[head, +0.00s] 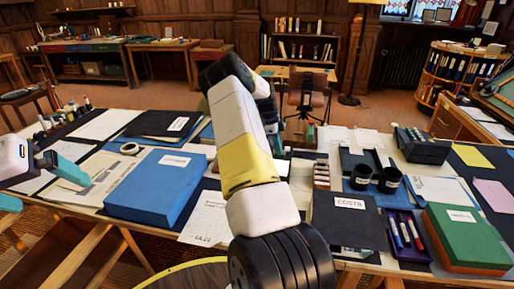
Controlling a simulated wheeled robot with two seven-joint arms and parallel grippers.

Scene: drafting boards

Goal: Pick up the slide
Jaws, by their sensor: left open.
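I cannot make out for sure which thing is the slide. My left gripper (38,186) comes in at the left edge. Its teal fingertips are wide apart, with nothing seen between them. It is above the left part of the table, left of the blue box (160,186). A pale printed sheet (118,178) lies between this gripper and the box. My right arm rises through the middle and hides part of the table. Small teal parts show behind it, but my right gripper is mostly hidden and its jaws are unclear.
A black box (347,221), two black cups (389,180), a purple tray (408,238) with pens and a green box (467,238) stand on the right side. A dark case (422,147) stands behind them. Papers and folders cover much of the table.

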